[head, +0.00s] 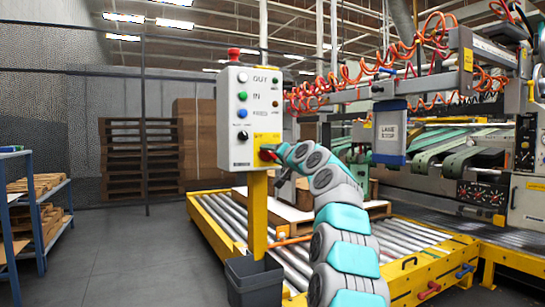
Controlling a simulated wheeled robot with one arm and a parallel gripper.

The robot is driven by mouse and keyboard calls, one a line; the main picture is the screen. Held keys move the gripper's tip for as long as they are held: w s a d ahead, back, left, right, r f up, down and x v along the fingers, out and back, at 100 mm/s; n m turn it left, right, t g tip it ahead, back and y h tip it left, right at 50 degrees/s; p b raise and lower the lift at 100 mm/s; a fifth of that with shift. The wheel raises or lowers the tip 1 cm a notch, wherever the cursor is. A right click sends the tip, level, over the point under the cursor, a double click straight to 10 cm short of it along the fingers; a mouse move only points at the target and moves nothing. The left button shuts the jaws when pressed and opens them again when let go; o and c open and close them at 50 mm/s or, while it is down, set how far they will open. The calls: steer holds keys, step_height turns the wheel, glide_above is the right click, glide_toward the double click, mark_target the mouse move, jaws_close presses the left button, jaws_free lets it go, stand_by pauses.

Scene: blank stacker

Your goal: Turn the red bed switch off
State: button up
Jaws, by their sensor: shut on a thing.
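The white control box (222,118) stands on a yellow post (257,212) near the middle of the head view. The red bed switch (264,149) is at its lower right, just below a yellow label (266,138). My gripper (271,155) reaches it from the right and is shut on the switch. The arm's end and fingers partly cover the switch, so its exact angle cannot be told.
A yellow-framed roller conveyor (215,212) runs behind the post, with a flat stack and wooden board on it. A grey bin (254,284) stands at the post's foot. Blue shelving (41,218) is at the left. Floor between them is clear.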

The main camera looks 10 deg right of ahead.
mark_target(271, 153)
steer(key=o, duration=1.4)
steer(key=shift+s, duration=0.1)
steer(key=shift+b+v, duration=0.75)
steer(key=shift+v, duration=3.1)
